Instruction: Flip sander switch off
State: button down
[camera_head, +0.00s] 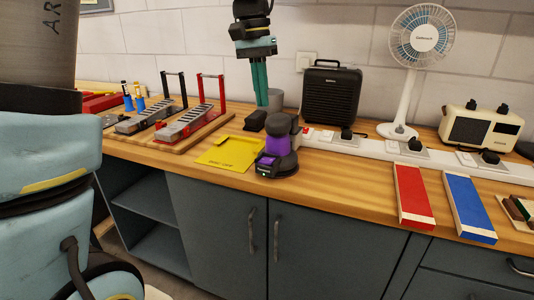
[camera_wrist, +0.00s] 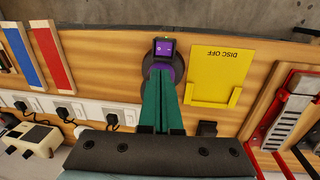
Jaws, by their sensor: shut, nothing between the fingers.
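The sander (camera_head: 279,147) is a small black and purple machine standing near the front edge of the bench. It also shows in the wrist view (camera_wrist: 168,73), partly hidden by my fingers. A dark box with a purple face (camera_wrist: 164,48) is on its front side; the switch position is too small to tell. My gripper (camera_head: 261,104) has long green fingers, shut and empty, pointing down. In the head view they are above and behind the sander. In the wrist view my gripper (camera_wrist: 162,76) overlaps the sander's body; I cannot tell any contact.
A yellow "DISC OFF" sheet (camera_head: 229,153) lies left of the sander. A power strip (camera_head: 345,144) with plugs runs along the right.

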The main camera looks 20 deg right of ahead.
aim_at(270, 161)
jog(key=f+p, duration=0.1)
jog(key=f, duration=0.3)
jog(key=s+f+p, duration=0.1)
jog(key=f, duration=0.4)
jog(key=d+f+p, duration=0.1)
jog(key=f, duration=0.4)
jog(key=shift+s, duration=0.15)
